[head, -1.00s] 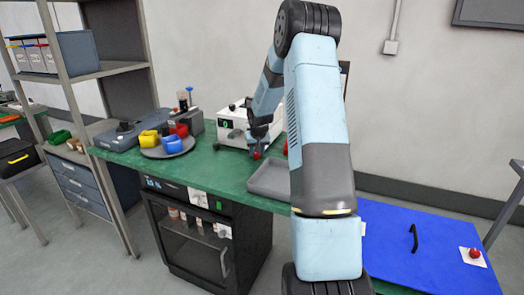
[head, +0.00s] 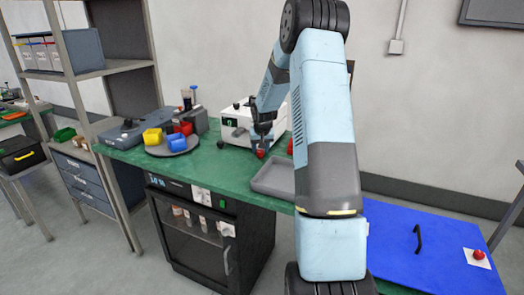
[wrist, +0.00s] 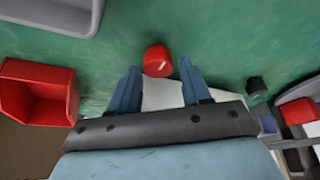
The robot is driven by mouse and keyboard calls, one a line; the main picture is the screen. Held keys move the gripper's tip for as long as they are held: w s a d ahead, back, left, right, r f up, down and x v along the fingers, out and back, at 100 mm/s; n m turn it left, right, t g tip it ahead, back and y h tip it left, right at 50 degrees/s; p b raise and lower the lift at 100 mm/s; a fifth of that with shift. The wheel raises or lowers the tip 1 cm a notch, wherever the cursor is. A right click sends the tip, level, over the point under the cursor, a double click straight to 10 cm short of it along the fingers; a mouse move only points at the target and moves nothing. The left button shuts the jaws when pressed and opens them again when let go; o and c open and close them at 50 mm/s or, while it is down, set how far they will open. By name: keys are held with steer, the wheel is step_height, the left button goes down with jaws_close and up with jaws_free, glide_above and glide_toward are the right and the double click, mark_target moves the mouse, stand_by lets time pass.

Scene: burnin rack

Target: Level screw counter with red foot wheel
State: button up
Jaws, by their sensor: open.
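The screw counter (head: 238,118) is a white box on the green bench, partly hidden behind my arm. Its red foot wheel (head: 260,153) sits low at its front, near the bench top. The red wheel also shows in the wrist view (wrist: 157,60), with a white mark on its side. My gripper (head: 262,143) is close above the wheel. In the wrist view my gripper (wrist: 161,72) is open, one finger on each side of the wheel. I cannot tell whether either finger touches it. A dark foot (wrist: 257,86) stands to the right of the wheel.
A grey tray (head: 262,188) lies in front of the counter. A red bin (wrist: 62,95) is left of my fingers in the wrist view. A round turntable (head: 160,150) with coloured bins stands at left. A blue panel (head: 385,245) is at lower right.

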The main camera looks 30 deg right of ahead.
steer(key=v, duration=1.2)
steer(key=shift+s+a, duration=0.1)
steer(key=shift+a, duration=0.05)
